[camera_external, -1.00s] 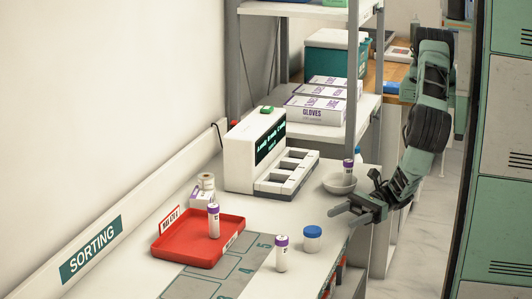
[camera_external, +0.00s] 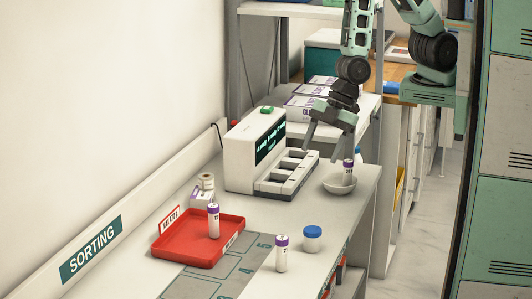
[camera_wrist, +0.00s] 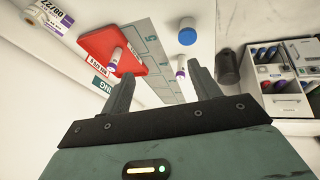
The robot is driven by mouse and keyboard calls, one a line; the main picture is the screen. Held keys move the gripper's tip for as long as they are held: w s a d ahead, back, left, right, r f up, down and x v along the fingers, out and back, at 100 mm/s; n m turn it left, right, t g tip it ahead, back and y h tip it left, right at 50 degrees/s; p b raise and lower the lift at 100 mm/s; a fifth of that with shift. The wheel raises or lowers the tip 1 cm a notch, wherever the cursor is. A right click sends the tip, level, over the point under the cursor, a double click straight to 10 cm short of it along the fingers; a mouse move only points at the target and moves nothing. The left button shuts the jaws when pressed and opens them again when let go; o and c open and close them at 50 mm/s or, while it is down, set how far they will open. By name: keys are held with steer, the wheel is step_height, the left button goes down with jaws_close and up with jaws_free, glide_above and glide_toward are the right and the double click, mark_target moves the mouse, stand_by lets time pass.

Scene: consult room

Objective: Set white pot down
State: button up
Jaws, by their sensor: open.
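A white pot with a blue lid (camera_external: 312,240) stands upright on the white table, right of the grey numbered strip. It also shows in the wrist view (camera_wrist: 187,34), beyond my fingertips. My gripper (camera_external: 327,152) is open and empty, pointing down above the back of the table, near the white analyser and a shallow pale bowl (camera_external: 341,188). The gripper is well apart from the lidded pot.
A red tray (camera_external: 166,250) holds one purple-capped tube (camera_external: 213,221). Another tube (camera_external: 281,254) stands in front of the pot. The white analyser (camera_external: 240,160) and glove boxes (camera_external: 308,110) are at the back. The table's right edge is close to the pot.

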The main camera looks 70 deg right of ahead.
steer(key=s+d+r+m+g+h, duration=0.1)
steer(key=s+d+r+m, duration=0.2)
steer(key=d+r, duration=0.4)
steer(key=s+d+r+m+g+h, duration=0.2)
steer(key=s+d+r+m, duration=0.2)
steer(key=d, duration=0.6)
step_height(320, 180, up, 3)
steer(key=shift+r+m+h, duration=0.2)
steer(key=shift+m+h, duration=0.1)
steer(key=shift+m, duration=0.9)
